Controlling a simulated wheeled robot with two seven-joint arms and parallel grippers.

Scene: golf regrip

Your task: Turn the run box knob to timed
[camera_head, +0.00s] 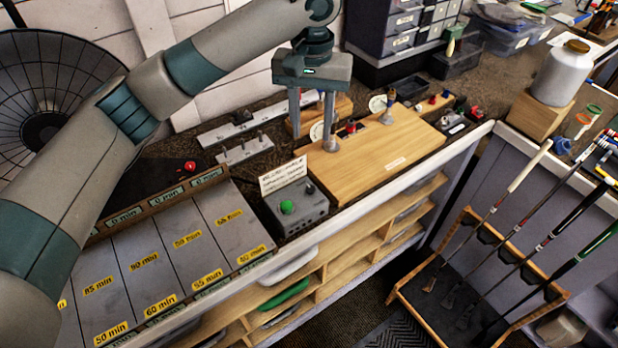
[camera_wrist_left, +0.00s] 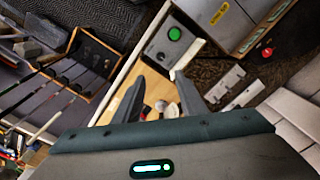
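The run box (camera_head: 300,212) is a small grey box with a green button (camera_head: 287,207) on its top, standing on the bench left of a wooden board. A small dark knob (camera_head: 310,189) sits near its back right top edge; its setting is too small to read. In the left wrist view the run box (camera_wrist_left: 157,46) and green button (camera_wrist_left: 175,34) show beyond the fingertips. My left gripper (camera_head: 313,142) is open and empty, pointing down above the bench behind the run box, apart from it. It also shows in the left wrist view (camera_wrist_left: 161,78). My right gripper is out of view.
A small sign card (camera_head: 283,176) stands behind the run box. The wooden board (camera_head: 375,160) carries small fixtures along its back. Grey panels with minute labels (camera_head: 165,250) lie to the left, near a small red knob (camera_head: 190,166). A golf club rack (camera_head: 480,280) stands at the right.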

